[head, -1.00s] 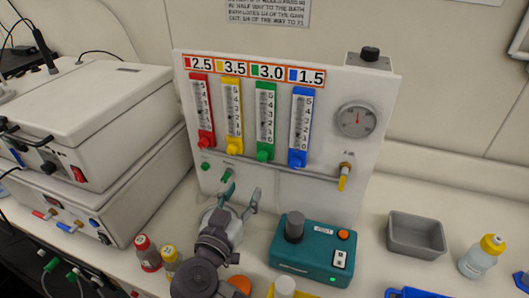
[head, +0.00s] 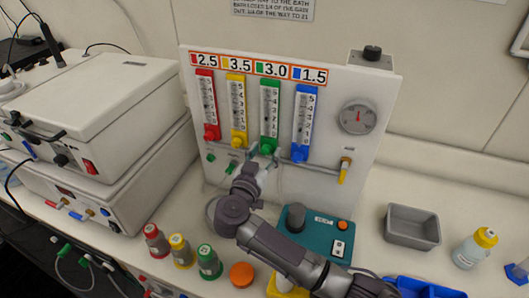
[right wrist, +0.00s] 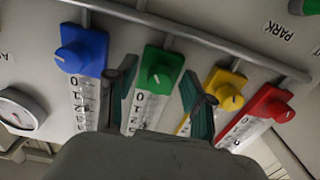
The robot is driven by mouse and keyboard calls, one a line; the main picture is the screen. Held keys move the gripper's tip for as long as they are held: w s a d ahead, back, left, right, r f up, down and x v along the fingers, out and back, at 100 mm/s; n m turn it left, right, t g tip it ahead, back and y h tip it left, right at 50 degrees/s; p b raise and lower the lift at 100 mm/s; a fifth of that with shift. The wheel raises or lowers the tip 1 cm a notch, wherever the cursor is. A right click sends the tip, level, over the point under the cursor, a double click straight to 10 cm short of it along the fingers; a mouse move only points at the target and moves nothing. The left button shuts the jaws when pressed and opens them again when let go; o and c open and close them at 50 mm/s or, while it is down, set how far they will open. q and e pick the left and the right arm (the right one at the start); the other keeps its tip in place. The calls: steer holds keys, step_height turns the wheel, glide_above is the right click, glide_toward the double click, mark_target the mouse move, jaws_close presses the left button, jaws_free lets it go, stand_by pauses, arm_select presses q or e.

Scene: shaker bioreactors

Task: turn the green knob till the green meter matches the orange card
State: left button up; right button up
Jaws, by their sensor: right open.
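The green knob (head: 268,147) sits at the foot of the green meter (head: 270,105) on the white upright panel. The orange-edged card (head: 271,70) above it reads 3.0 beside a green square. My right gripper (head: 262,158) is at the green knob, reaching up from below and partly covering the area under it. In the right wrist view the green knob (right wrist: 160,66) shows between the two open fingers (right wrist: 157,78), with a gap on either side. The float level in the green meter is too small to read. My left gripper is not in view.
The blue knob (right wrist: 82,48) and yellow knob (right wrist: 226,88) flank the green one closely. A grey rail (right wrist: 190,35) runs by the knobs. Below the panel are a teal device (head: 318,226), small bottles (head: 181,250) and a grey bin (head: 411,228).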

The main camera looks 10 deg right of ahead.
steer(key=shift+s, duration=0.1)
steer(key=c, duration=0.3)
jaws_close()
steer(key=shift+a+m+p, duration=0.1)
steer(key=shift+m+p, duration=0.4)
steer(key=shift+m, duration=2.9)
